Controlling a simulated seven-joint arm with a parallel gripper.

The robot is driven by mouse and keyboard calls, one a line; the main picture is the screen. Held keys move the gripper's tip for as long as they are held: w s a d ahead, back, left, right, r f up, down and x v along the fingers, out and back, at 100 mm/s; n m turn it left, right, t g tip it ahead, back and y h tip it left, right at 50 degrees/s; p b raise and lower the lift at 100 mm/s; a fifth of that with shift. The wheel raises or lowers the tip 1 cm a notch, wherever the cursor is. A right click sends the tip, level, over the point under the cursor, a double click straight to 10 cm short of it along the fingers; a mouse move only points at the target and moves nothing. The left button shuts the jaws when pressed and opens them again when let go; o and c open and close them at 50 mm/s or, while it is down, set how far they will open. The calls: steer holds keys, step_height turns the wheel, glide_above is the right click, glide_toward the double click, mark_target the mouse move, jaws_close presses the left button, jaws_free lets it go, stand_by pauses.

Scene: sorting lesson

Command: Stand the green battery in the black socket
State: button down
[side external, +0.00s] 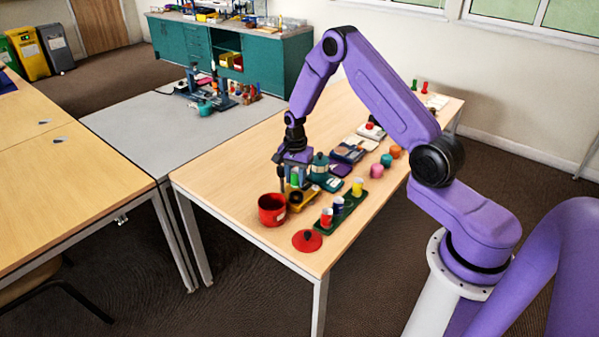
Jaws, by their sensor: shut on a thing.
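My gripper (293,182) points down over the near part of the wooden table and is shut on the green battery (294,179). The battery looks upright between the fingers, which hide part of it. Just below and in front is a yellow block (305,202) with a dark round spot (296,197), which may be the black socket. I cannot tell whether the battery's lower end touches the block or hangs above it.
A red pot (272,210) stands left of the block. A green rack (347,207) with red, blue and yellow cylinders is to the right, and a red lid (307,241) lies in front. A teal pot (319,168) stands close beside my gripper. The table's left part is clear.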

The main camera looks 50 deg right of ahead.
steer(key=shift+f, duration=1.9)
steer(key=shift+f, duration=0.45)
steer(key=c, duration=1)
jaws_free()
steer(key=shift+c, duration=0.2)
steer(key=shift+r, duration=5.5)
steer(key=shift+r, duration=0.15)
step_height(320, 180, up, 6)
glide_above(296, 186)
steer(key=w+d, duration=0.1)
steer(key=shift+d, duration=0.15)
